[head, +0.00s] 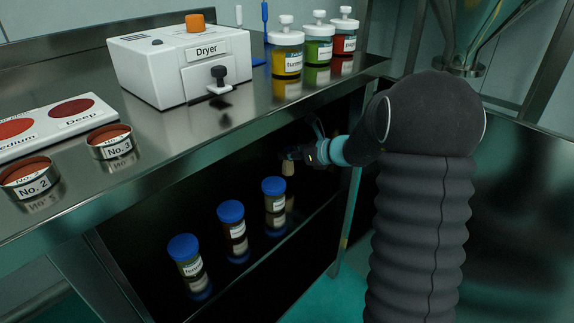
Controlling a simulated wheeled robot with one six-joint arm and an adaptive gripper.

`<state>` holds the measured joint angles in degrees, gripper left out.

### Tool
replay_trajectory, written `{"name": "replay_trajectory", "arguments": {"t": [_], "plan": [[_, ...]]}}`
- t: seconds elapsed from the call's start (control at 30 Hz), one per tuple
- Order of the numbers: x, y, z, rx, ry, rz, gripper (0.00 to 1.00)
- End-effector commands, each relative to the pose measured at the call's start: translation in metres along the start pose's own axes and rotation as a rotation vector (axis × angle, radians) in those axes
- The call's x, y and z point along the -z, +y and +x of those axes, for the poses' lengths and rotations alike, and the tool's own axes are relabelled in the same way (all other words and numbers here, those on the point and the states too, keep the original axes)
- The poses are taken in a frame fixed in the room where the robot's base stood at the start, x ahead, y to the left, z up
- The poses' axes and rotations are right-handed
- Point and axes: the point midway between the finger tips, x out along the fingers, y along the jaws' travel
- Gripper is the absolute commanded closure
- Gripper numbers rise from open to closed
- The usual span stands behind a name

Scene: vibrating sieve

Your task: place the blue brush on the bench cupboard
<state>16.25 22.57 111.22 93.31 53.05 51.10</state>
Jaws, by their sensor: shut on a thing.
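My gripper (303,153) is inside the open bench cupboard (140,215), under the bench top at its right end. It is shut on a brush, the blue brush (288,168), whose pale bristles point down. The gripper hides most of the handle, so its colour is hard to tell. The brush appears above the cupboard shelf, behind and right of the blue-capped jars; I cannot tell whether it touches anything.
Three blue-capped jars (232,217) stand in a row on the cupboard shelf. On the steel bench top (165,130) are a white dryer (180,65), three powder jars (318,45), two tins (110,145) and a colour card (50,125). A bench leg (347,215) stands near my arm.

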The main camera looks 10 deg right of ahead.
Motion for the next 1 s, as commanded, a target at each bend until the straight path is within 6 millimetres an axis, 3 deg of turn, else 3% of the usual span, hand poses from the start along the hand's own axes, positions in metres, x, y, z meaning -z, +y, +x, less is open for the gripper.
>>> {"name": "replay_trajectory", "arguments": {"t": [0.2, 0.5, 0.9, 0.93, 1.0], "plan": [[0.006, -0.003, 0.011, 0.001, 0.0, 0.001, 1.0], [0.039, -0.003, 0.023, 0.002, 0.0, 0.002, 1.0], [0.043, -0.003, 0.025, 0.002, 0.0, 0.001, 1.0], [0.043, -0.003, 0.025, 0.002, 0.0, 0.001, 0.72], [0.042, -0.003, 0.025, 0.002, 0.0, 0.001, 0.54]]}}
